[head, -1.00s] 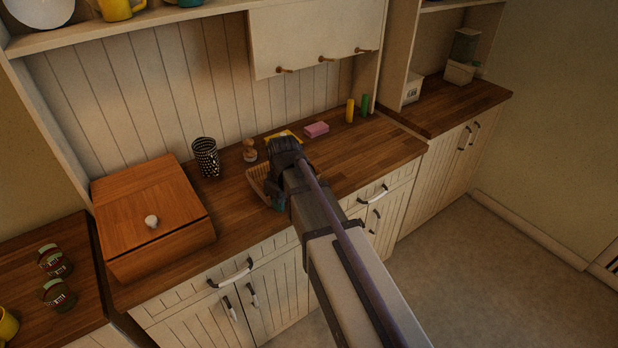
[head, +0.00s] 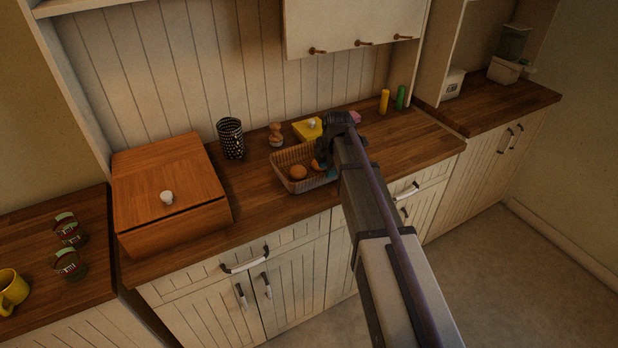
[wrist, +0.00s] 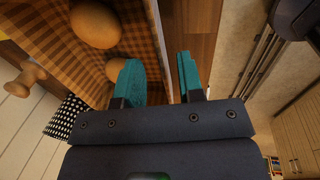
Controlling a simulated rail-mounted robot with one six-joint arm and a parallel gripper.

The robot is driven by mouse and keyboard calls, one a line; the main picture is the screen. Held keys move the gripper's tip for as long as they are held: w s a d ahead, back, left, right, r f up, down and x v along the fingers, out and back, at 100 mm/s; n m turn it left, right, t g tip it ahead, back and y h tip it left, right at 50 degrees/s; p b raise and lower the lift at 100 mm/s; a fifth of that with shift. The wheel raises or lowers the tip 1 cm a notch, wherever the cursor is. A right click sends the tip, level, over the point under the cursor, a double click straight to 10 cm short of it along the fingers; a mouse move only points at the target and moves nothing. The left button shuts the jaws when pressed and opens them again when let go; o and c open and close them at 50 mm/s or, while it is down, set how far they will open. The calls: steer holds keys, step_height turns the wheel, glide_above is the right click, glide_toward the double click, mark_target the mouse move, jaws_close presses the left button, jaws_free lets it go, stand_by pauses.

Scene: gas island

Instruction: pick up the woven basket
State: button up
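The woven basket (head: 278,162) is on the wooden counter in the head view, with round brown items (head: 298,172) inside. Its checked inner side (wrist: 62,40) fills the upper left of the wrist view, with two of these items in it. My gripper (wrist: 160,78) is open with teal fingers. One finger is on the basket's inner side, the other over bare counter outside, with the basket's edge between them. I cannot tell whether they touch the wall. In the head view my arm hides the basket's right end and most of my gripper (head: 325,168).
A wooden bread box (head: 168,185) stands to the left. A black-and-white cup (head: 231,138), a wooden stamp-like item (head: 276,135) and a yellow butter dish (head: 306,130) stand behind the basket. Yellow (head: 384,102) and green (head: 401,97) shakers stand farther right.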

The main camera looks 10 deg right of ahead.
mark_target(325, 183)
steer(key=f+b, duration=0.5)
steer(key=shift+w+a+f, duration=0.2)
steer(key=shift+w+a, duration=0.05)
steer(key=shift+w, duration=0.05)
steer(key=shift+r, duration=0.25)
jaws_close()
